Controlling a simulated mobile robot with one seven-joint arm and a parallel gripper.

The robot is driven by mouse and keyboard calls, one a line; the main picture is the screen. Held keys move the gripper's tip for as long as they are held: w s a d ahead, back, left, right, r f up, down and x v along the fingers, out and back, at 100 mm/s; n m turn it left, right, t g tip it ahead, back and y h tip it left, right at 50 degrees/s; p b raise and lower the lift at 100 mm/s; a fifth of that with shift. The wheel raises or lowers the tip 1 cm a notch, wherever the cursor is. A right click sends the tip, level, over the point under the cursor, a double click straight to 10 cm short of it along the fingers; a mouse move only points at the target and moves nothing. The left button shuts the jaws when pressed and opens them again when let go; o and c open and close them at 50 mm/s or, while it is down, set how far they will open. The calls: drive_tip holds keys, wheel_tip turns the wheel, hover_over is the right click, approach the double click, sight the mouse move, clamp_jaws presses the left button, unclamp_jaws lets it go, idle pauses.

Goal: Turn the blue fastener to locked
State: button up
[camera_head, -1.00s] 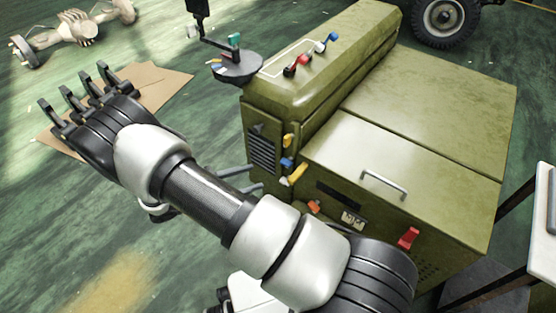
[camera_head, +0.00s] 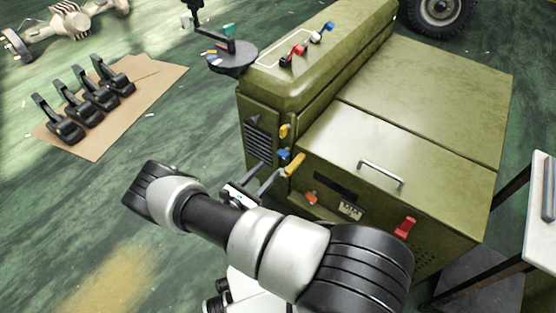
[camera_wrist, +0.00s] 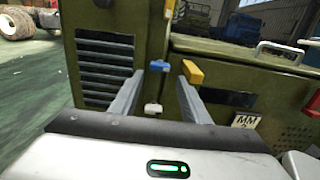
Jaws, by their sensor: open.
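A small blue fastener (camera_head: 284,154) is on the end face of the olive-green chassis (camera_head: 430,90), right of the dark vent slats. In the wrist view the blue fastener (camera_wrist: 159,66) lies crosswise. My gripper (camera_head: 272,169) is open and points at that face. In the wrist view my gripper (camera_wrist: 161,80) has its two fingertips on either side of the blue fastener, with a gap to each; whether they are level with it in depth I cannot tell. Another blue handle (camera_head: 329,27) is on the chassis top.
A yellow handle (camera_head: 296,163) is close right of the blue fastener, near my right fingertip. Another yellow one (camera_head: 284,131) is above. A white knob (camera_wrist: 153,108) sits below. Orange (camera_head: 311,197) and red (camera_head: 404,227) handles are farther right. Open floor lies left.

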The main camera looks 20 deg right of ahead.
sight(281, 156)
drive_tip(key=x, duration=0.7)
drive_tip(key=shift+w+d+b, duration=0.15)
drive_tip(key=shift+d+b, duration=0.1)
drive_tip(key=shift+b, duration=0.15)
drive_tip(key=c, duration=0.8)
